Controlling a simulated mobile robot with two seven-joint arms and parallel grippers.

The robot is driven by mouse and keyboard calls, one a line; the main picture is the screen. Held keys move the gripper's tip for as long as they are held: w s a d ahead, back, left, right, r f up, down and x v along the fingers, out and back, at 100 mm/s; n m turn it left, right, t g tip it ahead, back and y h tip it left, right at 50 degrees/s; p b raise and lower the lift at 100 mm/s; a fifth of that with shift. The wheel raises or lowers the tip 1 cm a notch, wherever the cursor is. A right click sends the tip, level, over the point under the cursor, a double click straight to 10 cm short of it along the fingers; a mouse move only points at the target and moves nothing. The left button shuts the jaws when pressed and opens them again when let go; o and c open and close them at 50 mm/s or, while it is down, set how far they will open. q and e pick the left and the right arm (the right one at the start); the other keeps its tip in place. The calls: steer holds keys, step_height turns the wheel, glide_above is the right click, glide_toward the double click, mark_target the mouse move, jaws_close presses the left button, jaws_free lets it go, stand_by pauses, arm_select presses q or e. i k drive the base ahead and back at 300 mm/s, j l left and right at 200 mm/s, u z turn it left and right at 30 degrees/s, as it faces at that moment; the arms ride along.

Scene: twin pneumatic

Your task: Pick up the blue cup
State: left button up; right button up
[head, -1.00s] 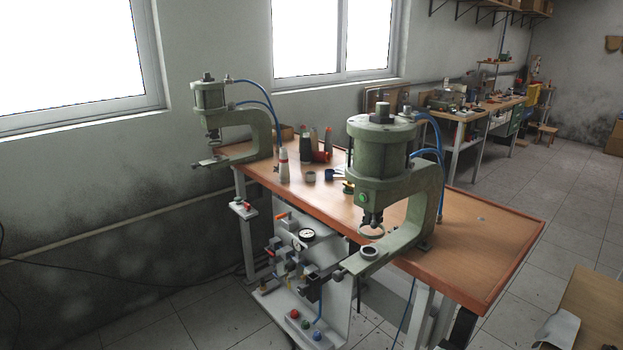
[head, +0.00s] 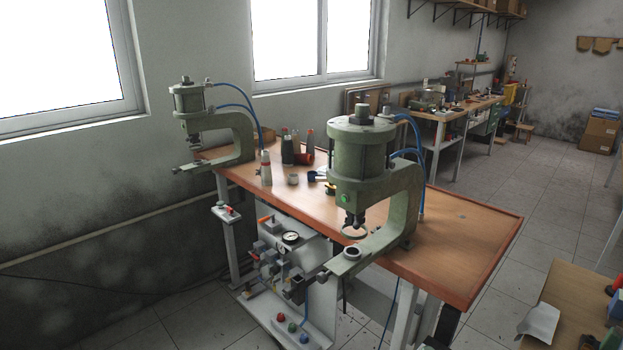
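A small dark blue thing, which looks like the blue cup (head: 312,176), stands on the wooden top of the workbench (head: 465,240). It is behind and left of the nearer green press (head: 360,165), between a small grey cup (head: 293,179) and the press. It is too small to make out its shape or handle well. Neither of my grippers shows in the head view.
A second green press (head: 230,135) stands at the bench's left end. Bottles (head: 287,148) and a red thing (head: 307,157) stand behind the cup. The bench's right end is mostly clear. Another table (head: 580,300) is at the lower right; tiled floor lies between.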

mark_target(312, 177)
steer(key=i+j, duration=1.1)
steer(key=i, duration=0.25)
steer(key=i+j+u, duration=0.1)
steer(key=i+j, duration=0.45)
steer(key=i, duration=0.1)
